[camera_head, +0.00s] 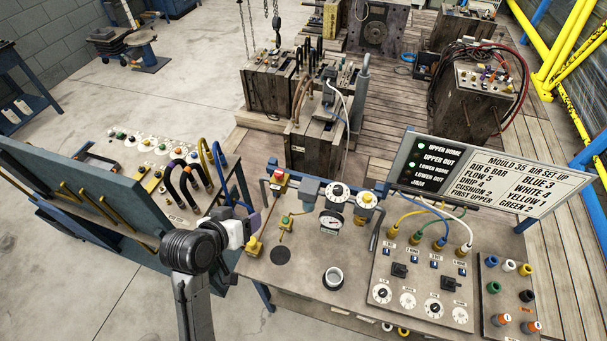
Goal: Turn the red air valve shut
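The red valve (279,176) is small and stands at the back left of the grey bench (300,268), on the air line beside the gauge. My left arm comes up from the bottom, left of the middle, and its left gripper (250,224) is over the bench's left edge. The gripper is in front of and left of the valve, apart from it in the picture. Its fingertips are too small and partly hidden, so I cannot tell if they are open or hold anything. The valve handle's exact angle is too small to read. My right gripper is not in view.
A pressure gauge (331,222) and dials stand right of the valve. A round cup (333,278), a hose panel (420,285) and a set-up sign (506,184) are further right. A blue-framed panel (95,205) stands left.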

